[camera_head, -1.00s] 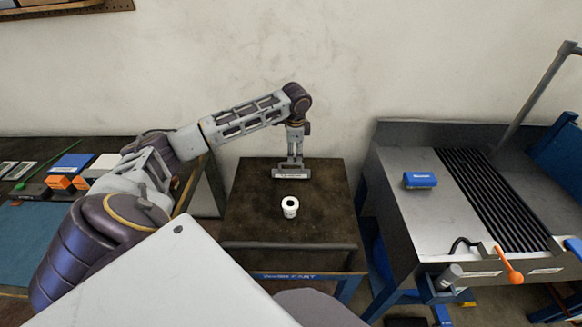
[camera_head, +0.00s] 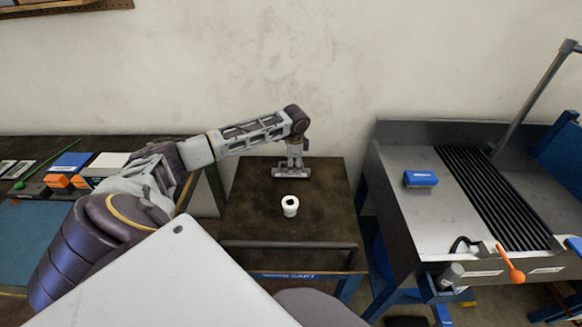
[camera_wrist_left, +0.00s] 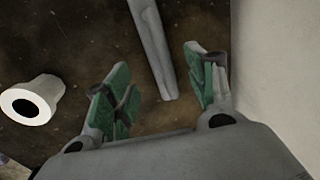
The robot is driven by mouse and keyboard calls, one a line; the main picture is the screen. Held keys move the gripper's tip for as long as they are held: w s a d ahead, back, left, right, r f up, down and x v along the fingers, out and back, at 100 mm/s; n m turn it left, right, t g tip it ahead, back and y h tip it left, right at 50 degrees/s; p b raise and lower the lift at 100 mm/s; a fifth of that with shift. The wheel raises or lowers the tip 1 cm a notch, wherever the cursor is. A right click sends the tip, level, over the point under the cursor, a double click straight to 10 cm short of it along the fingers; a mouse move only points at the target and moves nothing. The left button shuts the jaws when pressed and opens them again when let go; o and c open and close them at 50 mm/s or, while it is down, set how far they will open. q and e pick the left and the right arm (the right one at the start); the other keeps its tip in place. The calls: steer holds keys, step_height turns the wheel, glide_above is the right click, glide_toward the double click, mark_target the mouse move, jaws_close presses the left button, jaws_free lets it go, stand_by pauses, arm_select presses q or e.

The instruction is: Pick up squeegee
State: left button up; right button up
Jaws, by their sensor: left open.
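The squeegee (camera_head: 291,174) lies on the dark top of a cart, near its back edge, as a grey piece with a pale label. In the left wrist view a grey bar, which looks like part of the squeegee (camera_wrist_left: 156,48), runs between the fingers. My left gripper (camera_head: 294,158) points down just over the squeegee. Its green-padded fingers (camera_wrist_left: 157,75) are open on either side of the bar, with gaps to both. The gripper hides part of the squeegee in the head view. My right gripper is out of view.
A metal sink bench (camera_head: 400,215) with a blue block (camera_head: 420,178) is at the right. The wall is close behind the cart.

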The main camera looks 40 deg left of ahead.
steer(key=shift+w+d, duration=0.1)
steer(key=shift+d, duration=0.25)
arm_select(q)
steer(key=shift+f, duration=0.15)
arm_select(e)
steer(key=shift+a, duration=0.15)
